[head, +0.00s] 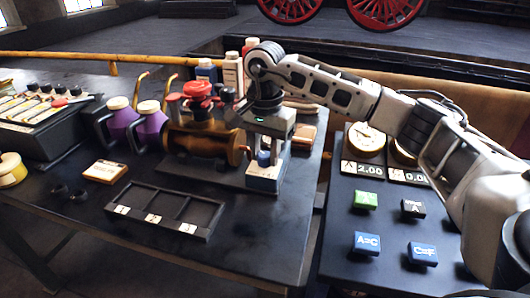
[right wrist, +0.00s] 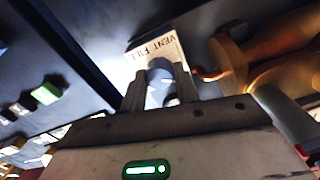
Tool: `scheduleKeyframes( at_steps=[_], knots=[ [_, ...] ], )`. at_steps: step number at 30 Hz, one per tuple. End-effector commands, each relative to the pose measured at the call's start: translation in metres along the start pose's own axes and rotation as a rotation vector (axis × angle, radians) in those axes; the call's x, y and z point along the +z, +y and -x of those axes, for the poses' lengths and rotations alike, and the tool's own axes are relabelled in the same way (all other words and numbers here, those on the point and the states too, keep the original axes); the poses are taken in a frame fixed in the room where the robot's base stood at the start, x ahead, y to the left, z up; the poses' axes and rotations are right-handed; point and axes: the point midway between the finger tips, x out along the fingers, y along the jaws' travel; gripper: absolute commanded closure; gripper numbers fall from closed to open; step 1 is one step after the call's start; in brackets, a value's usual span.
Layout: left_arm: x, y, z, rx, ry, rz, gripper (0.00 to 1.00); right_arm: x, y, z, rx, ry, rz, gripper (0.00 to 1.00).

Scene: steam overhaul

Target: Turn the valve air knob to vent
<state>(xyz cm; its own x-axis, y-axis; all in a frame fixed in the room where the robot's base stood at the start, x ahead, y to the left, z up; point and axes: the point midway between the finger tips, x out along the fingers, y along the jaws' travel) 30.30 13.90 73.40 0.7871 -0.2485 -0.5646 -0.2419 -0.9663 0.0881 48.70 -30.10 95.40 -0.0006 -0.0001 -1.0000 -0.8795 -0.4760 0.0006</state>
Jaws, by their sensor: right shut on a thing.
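The blue-grey air knob (head: 264,158) stands on a small block with a light label plate (head: 264,174) at the right end of the brass valve (head: 208,142). In the right wrist view the label (right wrist: 170,44) reads VENT and FILL. My right gripper (head: 267,155) reaches down from above and is shut on the knob, which shows between its two fingers in the right wrist view (right wrist: 160,72). Which word the knob points to I cannot tell. My left gripper is not in view.
A red handwheel (head: 198,90) tops the valve, left of my right gripper. Purple jugs (head: 149,124) and bottles (head: 232,74) stand nearby. A dark divided tray (head: 165,211) lies in front. A panel with gauges (head: 365,140) and buttons (head: 367,243) is at right.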

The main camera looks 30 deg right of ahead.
Motion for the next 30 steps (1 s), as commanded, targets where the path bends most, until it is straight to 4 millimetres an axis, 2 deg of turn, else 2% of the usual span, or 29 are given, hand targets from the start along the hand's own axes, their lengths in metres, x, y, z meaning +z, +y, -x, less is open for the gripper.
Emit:
scheduleKeyframes(
  at_steps=[6, 20, 21, 23, 24, 30],
  knots=[
    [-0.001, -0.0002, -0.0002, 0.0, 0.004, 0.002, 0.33, 0.0003, -0.0006, 0.0011, -0.003, -0.002, 0.057, 0.92],
    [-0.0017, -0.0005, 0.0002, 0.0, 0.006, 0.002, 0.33, 0.0003, -0.0006, 0.0014, -0.003, 0.0, 0.072, 0.92],
    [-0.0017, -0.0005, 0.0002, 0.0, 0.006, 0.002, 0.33, 0.0003, -0.0006, 0.0014, -0.003, 0.0, 0.072, 0.67],
    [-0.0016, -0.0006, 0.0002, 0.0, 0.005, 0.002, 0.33, 0.0003, -0.0006, 0.0014, -0.003, 0.0, 0.072, 0.5],
    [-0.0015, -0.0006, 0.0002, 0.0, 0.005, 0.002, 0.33, 0.0002, -0.0005, 0.0013, -0.003, 0.0, 0.071, 0.48],
    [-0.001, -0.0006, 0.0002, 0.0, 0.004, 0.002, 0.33, 0.0002, -0.0003, 0.0006, -0.001, 0.0, 0.07, 0.48]
  ],
)
